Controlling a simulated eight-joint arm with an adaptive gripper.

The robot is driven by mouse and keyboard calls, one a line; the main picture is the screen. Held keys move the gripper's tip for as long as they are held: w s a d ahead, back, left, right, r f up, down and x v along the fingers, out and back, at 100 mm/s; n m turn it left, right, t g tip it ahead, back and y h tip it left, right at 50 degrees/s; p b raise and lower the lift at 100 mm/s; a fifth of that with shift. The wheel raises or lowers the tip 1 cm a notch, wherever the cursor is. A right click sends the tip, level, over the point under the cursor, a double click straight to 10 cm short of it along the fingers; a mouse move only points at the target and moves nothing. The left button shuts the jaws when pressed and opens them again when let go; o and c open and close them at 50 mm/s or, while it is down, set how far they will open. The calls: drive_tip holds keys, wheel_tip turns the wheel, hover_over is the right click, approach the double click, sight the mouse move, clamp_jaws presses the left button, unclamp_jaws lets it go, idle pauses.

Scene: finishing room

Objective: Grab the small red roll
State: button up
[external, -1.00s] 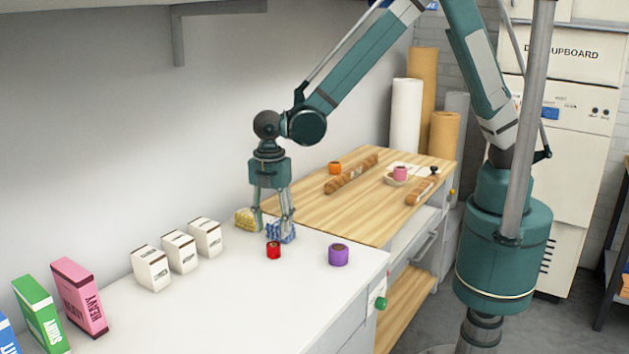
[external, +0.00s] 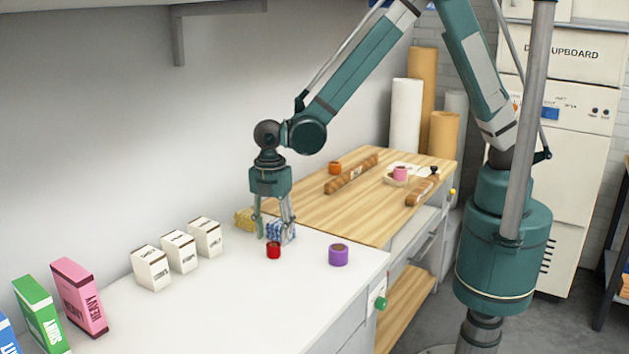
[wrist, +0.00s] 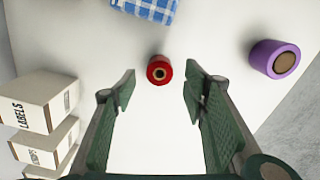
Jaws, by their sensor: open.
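The small red roll (external: 273,250) stands on the white counter (external: 240,300), and it also shows in the wrist view (wrist: 159,70) with a brown core. My gripper (external: 276,234) points down just above and behind the roll in the external view. In the wrist view my gripper (wrist: 160,85) is open, and the roll lies between the lines of its two fingers, just ahead of the tips. The fingers do not appear to touch it.
A larger purple roll (external: 338,254) stands to the right. A blue checked cloth (wrist: 150,8) and a yellow item (external: 244,219) lie behind. Several white boxes (external: 180,251) stand at left. The counter's front is clear.

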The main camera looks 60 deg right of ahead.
sight(273, 245)
drive_tip(key=shift+f+b, duration=0.45)
drive_tip(key=shift+f, duration=2.15)
drive_tip(key=shift+c, duration=0.6)
drive_tip(key=c, duration=0.9)
